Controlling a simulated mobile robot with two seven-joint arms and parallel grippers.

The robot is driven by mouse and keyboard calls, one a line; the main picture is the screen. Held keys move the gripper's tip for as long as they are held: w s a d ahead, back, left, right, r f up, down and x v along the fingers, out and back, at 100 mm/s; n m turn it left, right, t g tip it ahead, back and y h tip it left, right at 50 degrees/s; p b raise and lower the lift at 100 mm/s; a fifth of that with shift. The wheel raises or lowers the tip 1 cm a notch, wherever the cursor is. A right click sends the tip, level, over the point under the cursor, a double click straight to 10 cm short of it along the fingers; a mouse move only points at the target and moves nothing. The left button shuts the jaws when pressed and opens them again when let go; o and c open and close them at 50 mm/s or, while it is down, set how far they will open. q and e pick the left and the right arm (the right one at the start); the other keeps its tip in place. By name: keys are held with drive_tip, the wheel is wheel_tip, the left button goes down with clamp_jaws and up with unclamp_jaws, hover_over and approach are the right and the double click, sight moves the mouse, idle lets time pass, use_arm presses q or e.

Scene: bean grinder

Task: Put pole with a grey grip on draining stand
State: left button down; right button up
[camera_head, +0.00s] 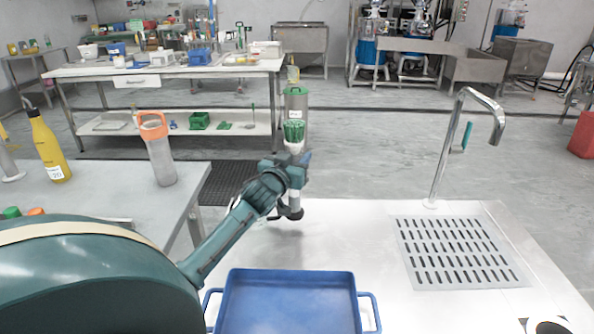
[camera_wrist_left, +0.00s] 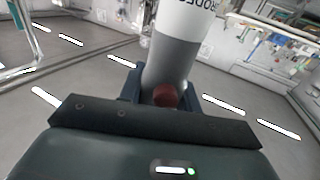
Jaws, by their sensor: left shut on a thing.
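A metal tap (camera_head: 441,160) stands behind the draining stand. A blue tray (camera_head: 288,304) is at the front of the counter. A side table at left bears a yellow bottle (camera_head: 49,150) and a grey bottle with an orange top (camera_head: 161,160). The counter between pole and stand is clear.

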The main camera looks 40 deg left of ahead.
use_arm(q)
wheel_tip(320, 180, down, 3)
drive_tip(key=shift+f, duration=0.1)
use_arm(e)
drive_tip(key=shift+w+d+r, duration=0.1)
drive_tip(key=shift+d+r, duration=0.05)
drive_tip(key=shift+r, duration=0.15)
use_arm(q)
drive_tip(key=c, duration=1)
unclamp_jaws()
use_arm(e)
drive_tip(key=shift+f, duration=0.1)
use_arm(q)
drive_tip(key=p+v, duration=0.5)
drive_tip(key=v, duration=0.7)
use_arm(e)
wheel_tip(320, 180, up, 2)
drive_tip(key=shift+n+g, duration=0.4)
drive_tip(key=shift+n, duration=0.1)
